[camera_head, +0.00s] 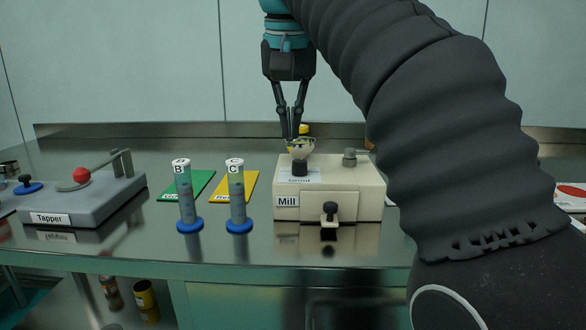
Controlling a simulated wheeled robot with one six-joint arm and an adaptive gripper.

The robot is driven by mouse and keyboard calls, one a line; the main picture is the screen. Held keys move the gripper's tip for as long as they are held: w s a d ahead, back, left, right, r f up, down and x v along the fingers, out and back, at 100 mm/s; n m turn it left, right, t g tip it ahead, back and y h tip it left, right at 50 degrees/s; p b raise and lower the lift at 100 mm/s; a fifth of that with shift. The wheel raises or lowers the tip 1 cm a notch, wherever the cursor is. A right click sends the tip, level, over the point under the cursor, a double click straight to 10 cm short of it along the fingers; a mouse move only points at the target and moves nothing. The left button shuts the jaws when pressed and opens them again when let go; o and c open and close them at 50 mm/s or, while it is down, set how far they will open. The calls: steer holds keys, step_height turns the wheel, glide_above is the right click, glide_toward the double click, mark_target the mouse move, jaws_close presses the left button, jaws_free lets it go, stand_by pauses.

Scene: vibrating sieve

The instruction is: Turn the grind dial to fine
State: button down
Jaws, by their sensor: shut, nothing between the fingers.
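The white mill (287,200), labelled "Mill", stands on the steel bench at the centre right. The grind dial (300,167) is a black knob on its top, beside a label reading "Grind". I cannot tell the dial's setting. My gripper (289,137) points down above the mill with its fingers shut and empty. Its tips are above the dial in the picture and overlap a pale bowl-like part (304,146). I cannot tell if they touch it.
A small black knob (330,208) is on the mill's front and a grey knob (350,155) on its top right. Tubes B (186,195) and C (237,195) stand left of the mill in blue bases. The grey tapper (95,200) is at far left. My arm hides the bench's right part.

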steer(key=shift+w+d+f, duration=0.1)
steer(key=shift+d+f, duration=0.1)
steer(key=shift+d, duration=0.35)
steer(key=shift+d+f, duration=0.2)
steer(key=shift+d, duration=0.35)
steer(key=shift+s+b+x, duration=0.2)
steer(key=shift+b+x, duration=0.2)
steer(key=shift+x, duration=0.45)
steer(key=shift+s+b+x, duration=0.2)
steer(key=shift+b+x, duration=0.15)
steer(key=shift+x, duration=0.5)
steer(key=shift+s+b+x, duration=0.2)
steer(key=shift+b+x, duration=0.2)
steer(key=shift+x, duration=0.45)
steer(key=shift+w+f, duration=0.1)
steer(key=shift+w, duration=0.1)
steer(key=shift+a+p, duration=0.3)
steer(key=shift+p, duration=0.75)
steer(key=shift+s, duration=0.4)
steer(key=shift+w+v, duration=0.25)
steer(key=shift+v, duration=0.7)
steer(key=shift+w+v, duration=0.2)
steer(key=shift+v, duration=0.75)
steer(key=shift+w+v, duration=0.25)
steer(key=shift+v, duration=0.75)
